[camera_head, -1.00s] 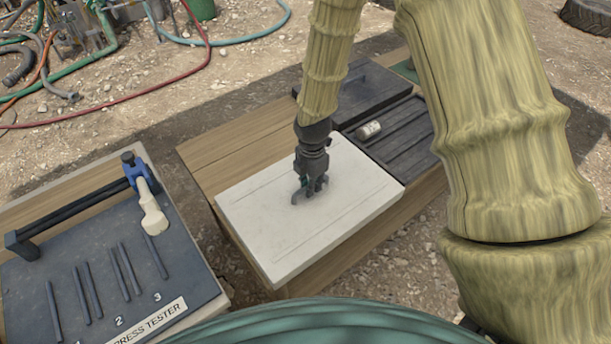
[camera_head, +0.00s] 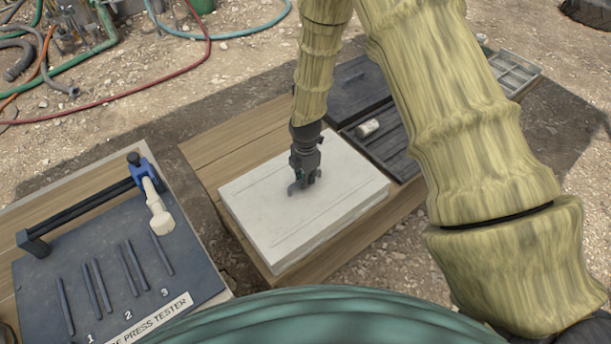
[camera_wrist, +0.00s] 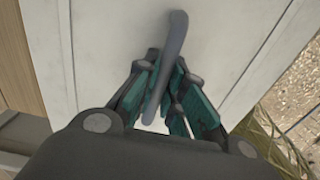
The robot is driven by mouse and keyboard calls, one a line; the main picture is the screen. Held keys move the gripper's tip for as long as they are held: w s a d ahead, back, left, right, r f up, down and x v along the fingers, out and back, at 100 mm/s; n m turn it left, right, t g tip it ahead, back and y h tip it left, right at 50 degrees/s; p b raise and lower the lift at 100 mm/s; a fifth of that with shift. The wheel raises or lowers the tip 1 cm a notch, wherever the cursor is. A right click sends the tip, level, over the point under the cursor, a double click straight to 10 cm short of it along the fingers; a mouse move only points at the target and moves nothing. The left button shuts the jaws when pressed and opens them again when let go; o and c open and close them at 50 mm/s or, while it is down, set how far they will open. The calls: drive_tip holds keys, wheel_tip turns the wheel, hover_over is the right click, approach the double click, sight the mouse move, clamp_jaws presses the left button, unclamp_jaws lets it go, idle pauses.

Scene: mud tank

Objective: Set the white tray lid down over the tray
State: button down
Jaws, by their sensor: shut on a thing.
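The white tray lid (camera_head: 265,205) lies level over the wooden table in the head view. My gripper (camera_head: 303,188) points down at the middle of the lid. In the wrist view my gripper (camera_wrist: 165,110) has its teal-padded fingers shut on the lid's grey bar handle (camera_wrist: 176,42). The white lid surface (camera_wrist: 110,45) fills much of that view. A pale side shows under the lid's front edge in the head view. The tray is mostly hidden below the lid, and I cannot tell whether the two touch.
The wooden table (camera_head: 215,150) has bare room left of the lid. A dark ribbed tray (camera_head: 392,150) with a small pale cylinder (camera_head: 367,127) stands behind right. A dark press tester (camera_head: 105,270) stands on the left. A grey compartment tray (camera_head: 505,70) is at far right.

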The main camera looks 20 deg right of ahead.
drive_tip(key=shift+f, duration=0.35)
drive_tip(key=c, duration=1.5)
unclamp_jaws()
drive_tip(key=shift+r, duration=0.5)
wheel_tip(320, 180, up, 12)
drive_tip(key=b, duration=0.4)
drive_tip(key=shift+f, duration=0.1)
